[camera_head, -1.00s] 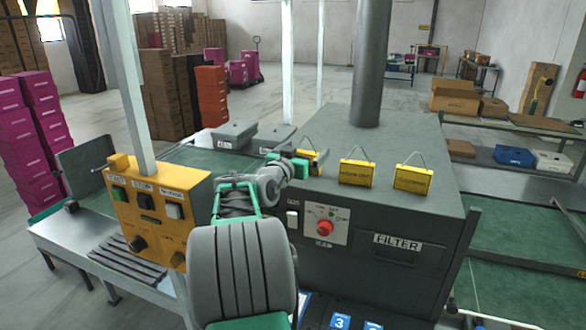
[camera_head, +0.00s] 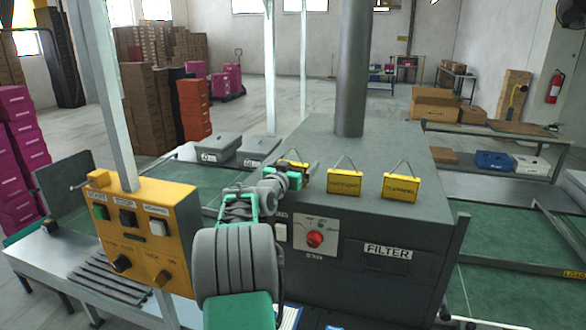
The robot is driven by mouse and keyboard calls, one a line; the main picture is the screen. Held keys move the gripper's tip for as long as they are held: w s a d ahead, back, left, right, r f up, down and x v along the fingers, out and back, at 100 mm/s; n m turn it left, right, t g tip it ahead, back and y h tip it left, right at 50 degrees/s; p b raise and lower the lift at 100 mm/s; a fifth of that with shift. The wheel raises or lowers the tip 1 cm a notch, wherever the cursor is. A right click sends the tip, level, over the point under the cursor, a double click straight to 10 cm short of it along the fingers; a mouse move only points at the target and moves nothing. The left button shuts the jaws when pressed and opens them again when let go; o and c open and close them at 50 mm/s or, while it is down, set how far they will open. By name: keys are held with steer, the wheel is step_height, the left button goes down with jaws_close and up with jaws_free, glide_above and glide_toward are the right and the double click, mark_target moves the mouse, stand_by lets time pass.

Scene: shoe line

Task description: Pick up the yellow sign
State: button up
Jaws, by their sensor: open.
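Three yellow signs with thin hanging cords are at the front top edge of the dark grey machine (camera_head: 400,150). The left yellow sign (camera_head: 304,180) is partly hidden by my gripper. The middle yellow sign (camera_head: 345,183) and the right yellow sign (camera_head: 401,187) are in full view, with dark lettering too small to read. My gripper (camera_head: 297,173), at the end of my grey and green arm, is at the left sign and open. Its fingers are small and partly hidden, so I cannot tell whether they touch or surround that sign.
The machine front has a red knob (camera_head: 315,239) and a FILTER label (camera_head: 388,251). A yellow control box (camera_head: 145,235) stands left of my arm. A grey post (camera_head: 352,70) rises from the machine top.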

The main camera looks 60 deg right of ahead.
steer(key=shift+c, duration=0.6)
steer(key=c, duration=1)
steer(key=shift+r, duration=0.15)
steer(key=shift+r, duration=0.25)
step_height(320, 180, up, 3)
steer(key=shift+f+b, duration=0.2)
steer(key=shift+b, duration=0.3)
steer(key=s+a+r, duration=0.1)
steer(key=s+a+r+b, duration=0.1)
steer(key=r+b, duration=0.1)
steer(key=r, duration=0.1)
steer(key=shift+s+a, duration=0.4)
steer(key=s+a+r+b, duration=0.1)
steer(key=s+a+r, duration=0.1)
steer(key=s+a+r+b, duration=0.1)
steer(key=s+a, duration=0.1)
steer(key=s+a+r+b, duration=0.1)
steer(key=s+a+r, duration=0.1)
steer(key=s+a, duration=0.1)
steer(key=shift+a+r, duration=0.1)
steer(key=shift+r, duration=0.25)
